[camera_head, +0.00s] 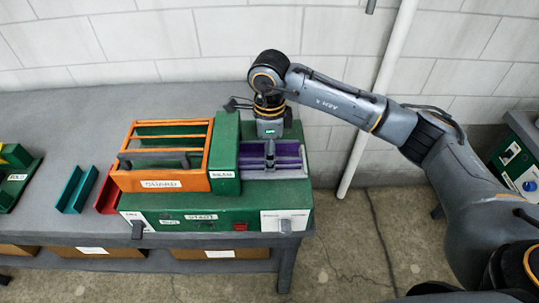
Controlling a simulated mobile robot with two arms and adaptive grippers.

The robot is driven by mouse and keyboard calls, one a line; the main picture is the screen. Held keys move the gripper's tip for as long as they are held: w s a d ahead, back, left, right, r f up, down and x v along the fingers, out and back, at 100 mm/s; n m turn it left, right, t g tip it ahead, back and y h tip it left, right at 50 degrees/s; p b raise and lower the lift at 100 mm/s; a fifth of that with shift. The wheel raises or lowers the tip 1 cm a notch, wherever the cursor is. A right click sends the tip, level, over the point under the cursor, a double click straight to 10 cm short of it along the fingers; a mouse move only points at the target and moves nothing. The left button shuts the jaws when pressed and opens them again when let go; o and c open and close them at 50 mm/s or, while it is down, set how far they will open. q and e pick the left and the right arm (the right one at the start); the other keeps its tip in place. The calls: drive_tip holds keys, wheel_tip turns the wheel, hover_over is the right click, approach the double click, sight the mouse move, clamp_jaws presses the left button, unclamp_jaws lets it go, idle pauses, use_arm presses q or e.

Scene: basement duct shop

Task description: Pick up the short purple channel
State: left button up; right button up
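The short purple channel (289,151) lies on the right part of the green machine, beside its raised green block. My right gripper (270,157) reaches down from above, its fingers at the middle of the channel. The fingers overlap the channel in this view, and I cannot tell whether they grip it or are apart from it. My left gripper is not in view.
An orange barred guard (165,181) covers the left of the green machine (185,219). Left of it on the grey bench (80,140) lie a red piece (108,193) and a teal channel (75,190). A white pipe (378,95) stands behind my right arm.

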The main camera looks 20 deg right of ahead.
drive_tip(key=c, duration=0.7)
drive_tip(key=shift+r, duration=0.15)
